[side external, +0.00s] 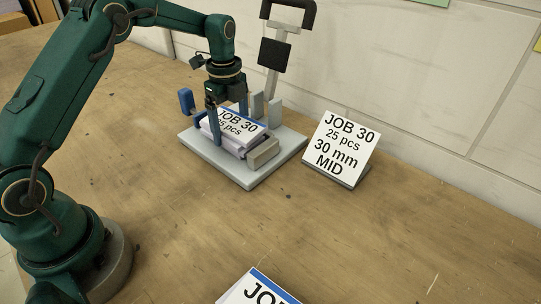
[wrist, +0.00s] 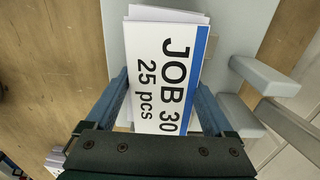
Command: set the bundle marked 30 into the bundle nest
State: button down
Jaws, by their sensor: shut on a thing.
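The bundle marked JOB 30, 25 pcs (side external: 238,122) is a stack of white sheets with a blue stripe along one edge of its top. It is over the pale base plate (side external: 249,182) of the nest, among its grey posts and blocks. My gripper (side external: 229,124) is shut on the bundle, one blue finger on each side. In the wrist view, the bundle (wrist: 164,65) lies between the fingers of my gripper (wrist: 163,98), its lower sheets slightly uneven. I cannot tell whether its underside rests on the plate.
A sign (side external: 343,144) reading JOB 30, 25 pcs, 30 mm, MID stands right of the plate. A grey post with black parts (side external: 275,54) rises behind it. Another blue-striped bundle (side external: 258,290) is cut off at the bottom edge. The table between is clear.

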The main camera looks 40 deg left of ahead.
aim_at(231, 122)
jog(key=shift+f, duration=0.15)
grip_release()
jog(key=s+d+r+n+t, duration=0.1)
jog(key=s+r+n, duration=0.1)
jog(key=r, duration=0.7)
jog(key=s+d+r+n, duration=0.1)
jog(key=d+r+n, duration=0.1)
jog(key=r, duration=0.6)
jog(key=s+d+f+n+t, duration=0.2)
jog(key=s+n, duration=0.5)
jog(key=s, duration=0.2)
jog(key=s+d+f+n+t, duration=0.2)
jog(key=s+d+n, duration=0.1)
jog(key=s+n, duration=0.4)
jog(key=shift+s+d+f+t, duration=0.2)
jog(key=shift+s+d+t, duration=0.15)
jog(key=shift+s, duration=0.75)
